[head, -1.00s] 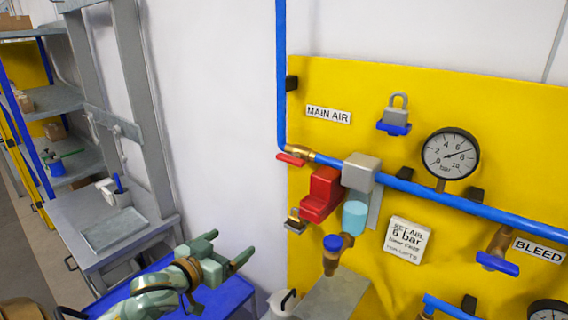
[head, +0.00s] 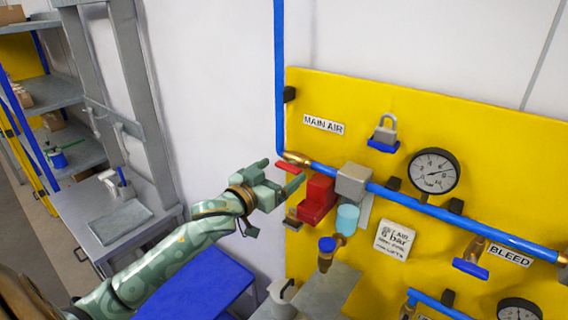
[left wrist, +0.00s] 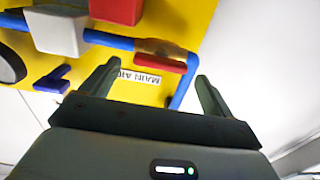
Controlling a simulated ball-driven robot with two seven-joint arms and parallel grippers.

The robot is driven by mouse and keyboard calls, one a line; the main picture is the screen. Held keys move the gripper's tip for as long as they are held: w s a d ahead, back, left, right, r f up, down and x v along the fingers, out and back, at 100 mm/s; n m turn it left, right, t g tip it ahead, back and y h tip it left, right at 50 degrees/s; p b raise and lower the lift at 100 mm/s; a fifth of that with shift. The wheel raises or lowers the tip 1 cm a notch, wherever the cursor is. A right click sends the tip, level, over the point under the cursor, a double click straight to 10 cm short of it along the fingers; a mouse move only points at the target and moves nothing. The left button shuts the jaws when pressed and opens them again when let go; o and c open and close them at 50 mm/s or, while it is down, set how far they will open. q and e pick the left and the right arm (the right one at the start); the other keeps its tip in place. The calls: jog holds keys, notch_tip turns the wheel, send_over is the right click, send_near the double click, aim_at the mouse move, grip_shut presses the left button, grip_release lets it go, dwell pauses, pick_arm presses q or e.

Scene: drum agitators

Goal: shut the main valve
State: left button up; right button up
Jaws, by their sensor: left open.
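The main valve has a red lever (head: 289,167) and a brass body (head: 297,158) on the blue pipe, just below the MAIN AIR label (head: 323,125). The lever lies roughly along the pipe. My left gripper (head: 286,169) is open and empty, with its fingers pointing toward the lever. In the left wrist view the picture is turned over; the red lever (left wrist: 160,63) appears between the two fingertips (left wrist: 158,70), seemingly beyond them. I cannot tell how much gap is left or whether a finger touches. My right gripper is not in view.
A red block (head: 317,198) and grey block (head: 353,181) sit close right of the lever. A padlock (head: 384,134) and gauge (head: 434,173) are on the yellow panel (head: 480,130). A blue table (head: 195,285) stands below my arm. Clear white wall is left of the panel.

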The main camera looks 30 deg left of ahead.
aim_at(288, 167)
pick_arm(q)
jog(key=shift+w+d, duration=0.1)
jog(key=shift+w, duration=1.15)
jog(key=c, duration=1)
